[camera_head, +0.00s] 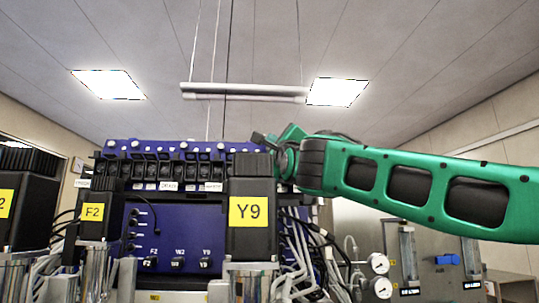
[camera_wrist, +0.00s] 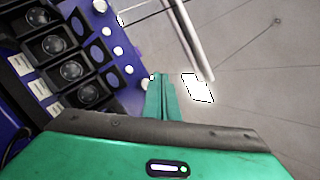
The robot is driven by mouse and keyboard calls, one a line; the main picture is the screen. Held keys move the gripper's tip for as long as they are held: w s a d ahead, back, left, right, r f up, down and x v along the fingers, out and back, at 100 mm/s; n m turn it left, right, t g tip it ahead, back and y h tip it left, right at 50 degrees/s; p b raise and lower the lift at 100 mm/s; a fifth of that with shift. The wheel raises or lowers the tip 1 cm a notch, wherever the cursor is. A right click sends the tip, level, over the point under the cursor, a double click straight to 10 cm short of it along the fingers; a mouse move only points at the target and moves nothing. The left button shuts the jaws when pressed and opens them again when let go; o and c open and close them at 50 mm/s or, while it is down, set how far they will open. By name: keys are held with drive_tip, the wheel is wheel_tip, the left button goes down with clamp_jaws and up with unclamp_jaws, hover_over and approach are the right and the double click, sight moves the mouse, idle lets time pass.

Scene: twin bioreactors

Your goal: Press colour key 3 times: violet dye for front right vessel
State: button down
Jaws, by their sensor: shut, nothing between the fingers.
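The blue control unit (camera_head: 140,215) stands ahead in the head view. Its upper strip carries a row of dark modules with round faces and light round knobs or keys. In the wrist view the dark modules (camera_wrist: 70,70) and a line of white round keys (camera_wrist: 118,51) run down the left side. I cannot tell which is the colour key. My gripper (camera_wrist: 158,78) is shut and empty, its tips near the lower end of this key line; contact cannot be told. In the head view it is at the unit's upper right, partly hidden. A black motor labelled Y9 (camera_head: 252,190) stands in front.
A motor labelled F2 (camera_head: 94,212) stands left of Y9, and another dark motor (camera_head: 22,190) is at the far left. Cables and hoses (camera_head: 300,255) hang at the unit's right. Gauges (camera_head: 378,264) stand lower right. Space above the unit is clear.

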drive_tip(key=shift+w+f, duration=0.2)
drive_tip(key=shift+w, duration=0.5)
drive_tip(key=shift+w, duration=0.1)
idle(1.5)
drive_tip(key=shift+w, duration=0.2)
